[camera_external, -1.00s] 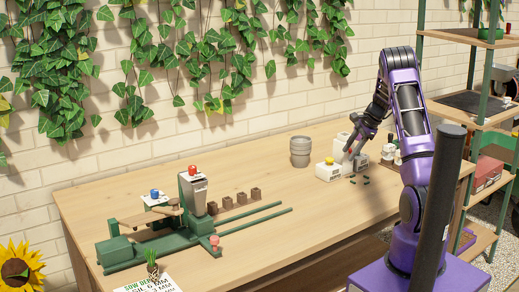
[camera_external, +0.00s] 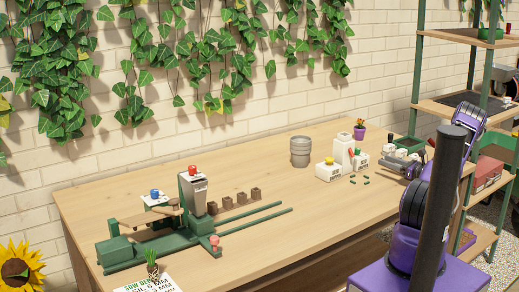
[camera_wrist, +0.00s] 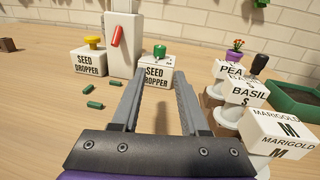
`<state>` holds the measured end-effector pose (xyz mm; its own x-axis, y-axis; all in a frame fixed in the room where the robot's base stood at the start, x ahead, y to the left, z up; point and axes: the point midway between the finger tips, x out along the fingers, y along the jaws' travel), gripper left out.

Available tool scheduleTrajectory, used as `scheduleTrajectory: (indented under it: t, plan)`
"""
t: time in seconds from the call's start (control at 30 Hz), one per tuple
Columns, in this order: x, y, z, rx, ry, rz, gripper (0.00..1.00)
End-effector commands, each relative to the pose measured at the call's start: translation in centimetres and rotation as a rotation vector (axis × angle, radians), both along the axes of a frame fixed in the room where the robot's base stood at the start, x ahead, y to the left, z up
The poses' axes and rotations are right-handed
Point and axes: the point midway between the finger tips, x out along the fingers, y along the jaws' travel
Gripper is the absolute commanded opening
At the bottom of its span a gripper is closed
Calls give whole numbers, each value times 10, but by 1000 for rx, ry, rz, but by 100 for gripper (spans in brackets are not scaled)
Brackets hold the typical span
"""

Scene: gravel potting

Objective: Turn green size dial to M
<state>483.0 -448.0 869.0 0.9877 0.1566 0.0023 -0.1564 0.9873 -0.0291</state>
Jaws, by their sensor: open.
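The green dial (camera_wrist: 160,51) is a round knob on top of a white box labelled "SEED DROPPER" (camera_wrist: 155,73). I cannot read which size it points to. In the external view the dial (camera_external: 357,153) is a tiny green spot on the right white box (camera_external: 360,162). My gripper (camera_wrist: 160,82) is open and empty in the wrist view, its two fingers pointing toward the box with the dial ahead, beyond the tips. It is apart from the dial. In the external view the fingers are too small to make out clearly beside the box.
A white tower with a red lever (camera_wrist: 117,38) stands left of the dial's box. Left of that is a box with a yellow knob (camera_wrist: 94,42). Several green capsules (camera_wrist: 94,104) lie on the table. Labelled white blocks (camera_wrist: 252,94), a flower pot (camera_wrist: 234,57) and a green tray (camera_wrist: 294,99) are right.

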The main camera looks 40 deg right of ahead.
Motion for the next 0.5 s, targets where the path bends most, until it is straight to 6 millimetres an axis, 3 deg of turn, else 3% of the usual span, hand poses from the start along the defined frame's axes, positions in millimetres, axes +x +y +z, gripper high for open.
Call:
scheduleTrajectory:
  t: [0.17,0.5]
  plan:
    - [18,3,-1,1,0,1,44]
    - [89,16,-1,-1,0,3,44]
